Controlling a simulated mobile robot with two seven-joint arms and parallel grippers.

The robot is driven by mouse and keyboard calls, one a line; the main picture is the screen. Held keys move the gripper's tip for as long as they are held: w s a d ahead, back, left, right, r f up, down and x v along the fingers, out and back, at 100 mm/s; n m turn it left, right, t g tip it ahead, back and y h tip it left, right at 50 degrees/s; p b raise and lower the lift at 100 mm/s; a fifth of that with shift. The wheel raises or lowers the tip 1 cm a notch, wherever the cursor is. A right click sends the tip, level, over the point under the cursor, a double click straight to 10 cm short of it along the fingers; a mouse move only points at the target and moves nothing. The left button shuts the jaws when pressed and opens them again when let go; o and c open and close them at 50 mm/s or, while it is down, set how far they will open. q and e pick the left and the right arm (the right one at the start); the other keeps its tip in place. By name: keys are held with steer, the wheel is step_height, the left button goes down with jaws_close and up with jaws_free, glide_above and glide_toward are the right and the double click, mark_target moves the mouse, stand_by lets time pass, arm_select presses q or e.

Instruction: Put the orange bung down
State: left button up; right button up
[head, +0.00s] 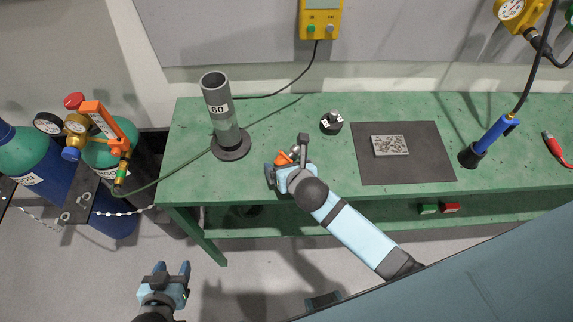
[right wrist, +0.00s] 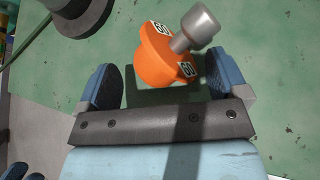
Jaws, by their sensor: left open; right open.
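The orange bung (head: 283,158) is at the front of the green bench, partly hidden by my right gripper (head: 286,160). In the right wrist view the bung (right wrist: 153,66) has a grey knob and "60" labels. It sits between the two spread fingers of my right gripper (right wrist: 160,72), with green surface showing around it. The jaws are open, and a gap shows at least on the left finger's side. Whether the bung rests fully on the bench is hard to tell. My left gripper (head: 172,270) is open and empty, over the floor in front of the bench.
A grey tube marked "60" (head: 217,98) stands on a round base left of the bung. A small black-and-grey knobbed piece (head: 331,122) is behind it. A dark mat (head: 430,165) with a speckled plate (head: 390,145) lies to the right. Gas cylinders (head: 110,145) stand at the left.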

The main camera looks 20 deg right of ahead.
steer(key=shift+r, duration=0.1)
steer(key=shift+r, duration=0.15)
steer(key=v, duration=1.2)
steer(key=w+d+r+n+t+h, duration=0.25)
steer(key=d+n+t, duration=0.2)
steer(key=n, duration=0.35)
steer(key=s+f+n+g+y, duration=0.2)
steer(key=s+f+n, duration=0.2)
steer(key=n, duration=1.2)
steer(key=s+f+n+g+y, duration=0.2)
steer(key=s+f+n, duration=0.3)
steer(key=f+n, duration=0.5)
steer(key=n+g, duration=0.1)
steer(key=n, duration=0.5)
steer(key=shift+f+b, duration=0.3)
steer(key=shift+b, duration=0.1)
